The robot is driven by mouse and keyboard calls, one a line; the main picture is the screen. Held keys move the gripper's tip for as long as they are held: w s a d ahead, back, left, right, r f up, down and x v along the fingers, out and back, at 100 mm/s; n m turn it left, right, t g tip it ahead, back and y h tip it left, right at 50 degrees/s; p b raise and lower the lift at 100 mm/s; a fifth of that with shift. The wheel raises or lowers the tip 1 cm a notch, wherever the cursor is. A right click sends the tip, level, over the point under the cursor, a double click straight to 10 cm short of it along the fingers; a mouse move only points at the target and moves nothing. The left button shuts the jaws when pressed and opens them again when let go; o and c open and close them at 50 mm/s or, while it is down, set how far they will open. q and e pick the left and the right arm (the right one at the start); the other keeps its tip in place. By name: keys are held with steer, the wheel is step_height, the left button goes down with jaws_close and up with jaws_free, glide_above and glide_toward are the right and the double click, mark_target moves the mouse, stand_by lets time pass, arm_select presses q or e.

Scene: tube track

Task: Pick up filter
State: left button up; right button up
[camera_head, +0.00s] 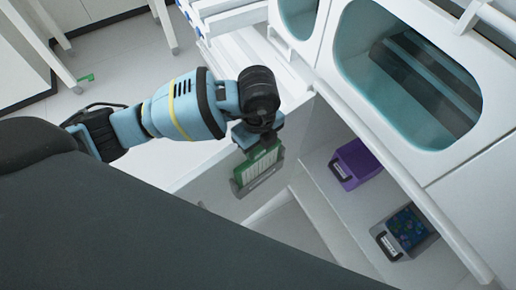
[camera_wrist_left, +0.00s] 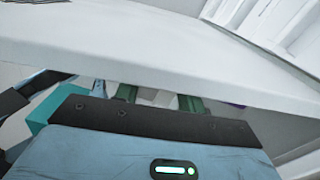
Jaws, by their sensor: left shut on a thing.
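The filter (camera_head: 258,170), a flat green and white piece with a grey lower edge, hangs below my left gripper (camera_head: 257,141) in the head view. My left gripper is shut on its upper end, and the fingers hide that part. In the left wrist view green parts (camera_wrist_left: 190,104) show just beyond the dark edge of my gripper; most of the filter is hidden there. My right gripper is in neither view.
A purple box (camera_head: 357,162) with a handle and a dark box (camera_head: 407,232) with a handle sit in the white shelf space at right. A white cabinet with a blue-framed window (camera_head: 405,75) stands above. A white panel crosses close in the left wrist view (camera_wrist_left: 150,45).

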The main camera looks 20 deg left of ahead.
arm_select(q)
step_height(320, 180, up, 26)
steer(key=p, duration=0.5)
stand_by(0.5)
steer(key=shift+r+p, duration=0.2)
steer(key=shift+p, duration=0.35)
